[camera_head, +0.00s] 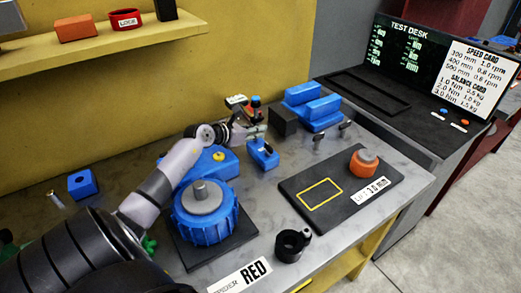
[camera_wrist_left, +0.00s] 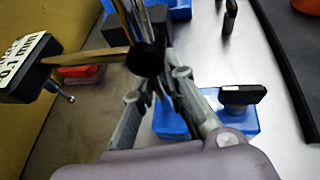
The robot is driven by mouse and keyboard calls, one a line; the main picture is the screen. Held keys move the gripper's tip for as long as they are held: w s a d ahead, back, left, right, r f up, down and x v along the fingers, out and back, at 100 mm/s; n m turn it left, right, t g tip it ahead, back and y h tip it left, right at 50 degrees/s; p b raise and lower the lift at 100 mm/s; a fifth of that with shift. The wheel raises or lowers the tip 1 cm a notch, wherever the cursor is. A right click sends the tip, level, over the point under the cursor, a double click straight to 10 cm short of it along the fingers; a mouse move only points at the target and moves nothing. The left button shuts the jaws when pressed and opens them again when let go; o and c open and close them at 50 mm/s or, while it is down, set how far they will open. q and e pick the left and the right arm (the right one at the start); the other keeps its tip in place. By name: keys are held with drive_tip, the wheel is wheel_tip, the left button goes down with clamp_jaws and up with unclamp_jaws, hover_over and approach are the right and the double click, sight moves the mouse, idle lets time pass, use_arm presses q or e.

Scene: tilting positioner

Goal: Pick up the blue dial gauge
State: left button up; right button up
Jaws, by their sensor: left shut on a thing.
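The blue dial gauge (camera_head: 263,155) is at the back middle of the bench: a blue base, a post, and a labelled head (camera_head: 237,100) on an arm at the top. My left gripper (camera_head: 258,131) is around its post, above the base, and shut on it. In the left wrist view the fingers (camera_wrist_left: 160,86) close below a black clamp; the blue base (camera_wrist_left: 210,115) and the dark head with a white face (camera_wrist_left: 25,62) show there too. The fingers hide part of the post. I cannot tell whether the base touches the bench. My right gripper is not in view.
A black block (camera_head: 283,121) and a blue stepped block (camera_head: 312,107) stand close behind the gauge. A blue round fixture (camera_head: 205,222) is nearer. A black pad with a yellow outline (camera_head: 297,210) carries an orange and grey knob (camera_head: 364,162). A shelf (camera_head: 90,50) runs along the wall.

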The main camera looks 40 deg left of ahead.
use_arm(q)
clamp_jaws()
idle(0.3)
drive_tip(key=shift+a+r, duration=0.1)
drive_tip(key=shift+r, duration=0.1)
drive_tip(key=shift+w+r, duration=0.1)
drive_tip(key=shift+r, duration=0.05)
